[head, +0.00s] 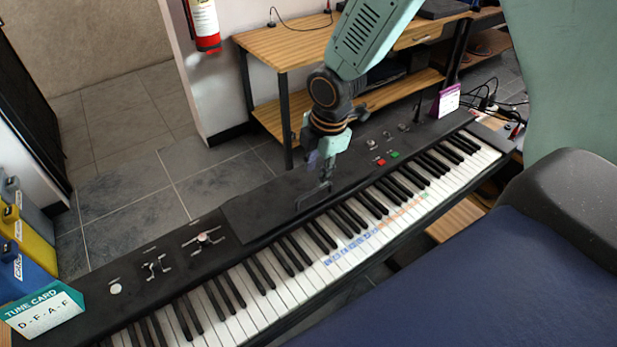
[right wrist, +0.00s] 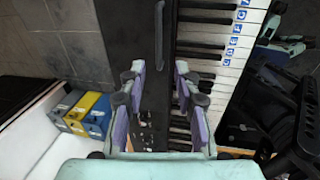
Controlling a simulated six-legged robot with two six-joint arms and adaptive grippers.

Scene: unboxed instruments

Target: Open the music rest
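The music rest (head: 262,207) is a flat black panel lying folded down on top of the black keyboard (head: 120,255), behind the keys. A thin black handle (head: 313,196) stands near its right part. In the right wrist view the handle (right wrist: 159,35) runs lengthwise, just beyond the fingertips and in line with the gap between them. My right gripper (head: 322,168) is over the panel, close to the handle. The right wrist view shows its fingers (right wrist: 160,72) spread apart with nothing between them. My left gripper is not in view.
A teal tune card (head: 45,311) stands at the keyboard's left end and a purple-backed card (head: 448,100) at its far right. A wooden desk (head: 290,45) is behind. Yellow and blue boxes (head: 28,245) stand at the left. A dark blue padded seat (head: 480,285) fills the front right.

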